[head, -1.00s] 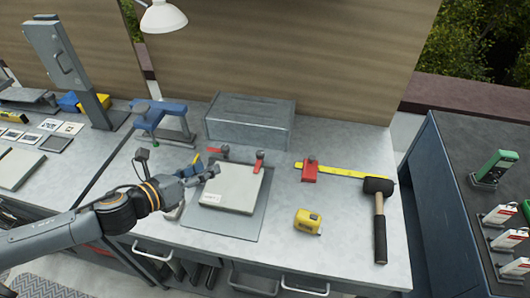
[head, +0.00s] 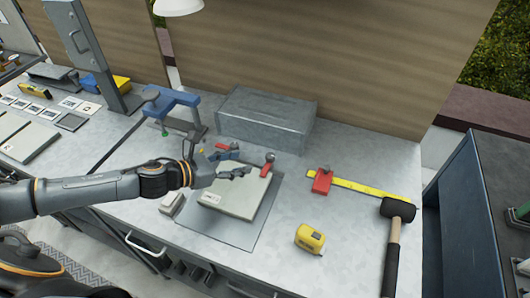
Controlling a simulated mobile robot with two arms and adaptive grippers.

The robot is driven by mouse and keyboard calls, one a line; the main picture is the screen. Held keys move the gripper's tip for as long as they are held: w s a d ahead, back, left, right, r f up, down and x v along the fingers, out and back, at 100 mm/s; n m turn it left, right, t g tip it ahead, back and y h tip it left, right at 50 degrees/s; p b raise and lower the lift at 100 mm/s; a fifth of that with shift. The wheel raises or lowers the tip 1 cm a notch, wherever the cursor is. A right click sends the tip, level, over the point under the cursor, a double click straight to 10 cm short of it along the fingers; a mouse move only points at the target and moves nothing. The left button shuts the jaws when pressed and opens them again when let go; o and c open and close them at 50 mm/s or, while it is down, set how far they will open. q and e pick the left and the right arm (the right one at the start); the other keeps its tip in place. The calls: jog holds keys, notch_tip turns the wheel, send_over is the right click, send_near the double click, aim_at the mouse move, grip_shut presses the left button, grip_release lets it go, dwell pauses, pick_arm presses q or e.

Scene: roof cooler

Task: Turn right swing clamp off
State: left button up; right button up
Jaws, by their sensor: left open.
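The right swing clamp (head: 268,161), with a red handle, stands at the back right of a pale flat panel (head: 238,200) on a grey base plate (head: 216,229). The left swing clamp (head: 231,147), also red, is behind my left gripper and partly hidden by it. My left gripper (head: 244,164) is open and empty above the panel's back left part. Its fingers point right, towards the right clamp, with a small gap between them and its handle. My right gripper is out of view.
A grey metal box (head: 266,119) stands behind the clamps. A blue clamp-like tool (head: 173,103) is at the back left. A yellow tape measure (head: 309,239), a red and yellow square (head: 365,193) and a black mallet (head: 397,208) lie to the right.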

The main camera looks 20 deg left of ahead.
aim_at(267, 157)
pick_arm(q)
jog(key=p+x, duration=0.2)
jog(key=x, duration=0.7)
jog(key=shift+w+d+f, duration=0.2)
jog(key=shift+w+d, duration=0.1)
jog(key=shift+w, duration=0.1)
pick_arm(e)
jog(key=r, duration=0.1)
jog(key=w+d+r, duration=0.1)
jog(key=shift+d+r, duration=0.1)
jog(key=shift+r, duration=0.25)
pick_arm(q)
jog(key=c, duration=0.9)
grip_shut()
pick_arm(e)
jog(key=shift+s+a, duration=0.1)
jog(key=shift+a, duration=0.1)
